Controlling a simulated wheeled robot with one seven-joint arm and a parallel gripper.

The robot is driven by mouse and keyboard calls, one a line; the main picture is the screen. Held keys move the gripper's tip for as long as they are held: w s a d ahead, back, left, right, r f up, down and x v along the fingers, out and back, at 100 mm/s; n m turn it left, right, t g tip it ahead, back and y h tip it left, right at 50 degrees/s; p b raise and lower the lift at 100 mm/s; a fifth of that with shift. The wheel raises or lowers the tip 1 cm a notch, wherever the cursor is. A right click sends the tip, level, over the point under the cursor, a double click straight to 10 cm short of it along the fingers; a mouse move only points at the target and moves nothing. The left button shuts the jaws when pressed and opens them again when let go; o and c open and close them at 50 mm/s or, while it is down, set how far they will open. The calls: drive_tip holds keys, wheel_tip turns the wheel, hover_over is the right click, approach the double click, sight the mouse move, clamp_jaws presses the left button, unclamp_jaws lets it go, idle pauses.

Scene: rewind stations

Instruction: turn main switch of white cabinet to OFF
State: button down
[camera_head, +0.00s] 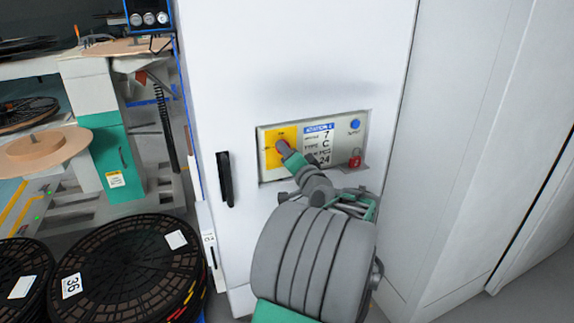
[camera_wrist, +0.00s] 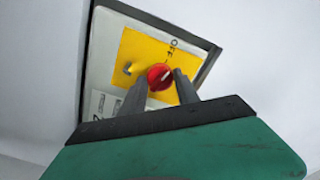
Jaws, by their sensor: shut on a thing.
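The white cabinet (camera_head: 300,60) stands in front of me, with a label panel (camera_head: 343,141) set in its face. The main switch is a red rotary knob (camera_wrist: 160,77) on a yellow plate (camera_wrist: 136,52), which also shows in the head view (camera_head: 270,155). My gripper (camera_wrist: 162,80) has one finger on each side of the knob and is shut on it. A light mark runs slantwise across the knob. In the head view my gripper mostly hides the knob.
A black door handle (camera_head: 225,180) stands left of the panel. A blue button (camera_head: 355,124) and a red padlock-like part (camera_head: 355,162) are at the panel's right. Black reels (camera_head: 130,270) lie at lower left, near a teal machine (camera_head: 105,150).

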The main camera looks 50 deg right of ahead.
drive_tip(key=shift+f+n+b, duration=0.15)
drive_tip(key=shift+n+b, duration=1.45)
drive_tip(key=shift+b, duration=0.2)
drive_tip(key=c, duration=0.9)
unclamp_jaws()
drive_tip(key=v, duration=0.8)
drive_tip(key=shift+w, duration=0.1)
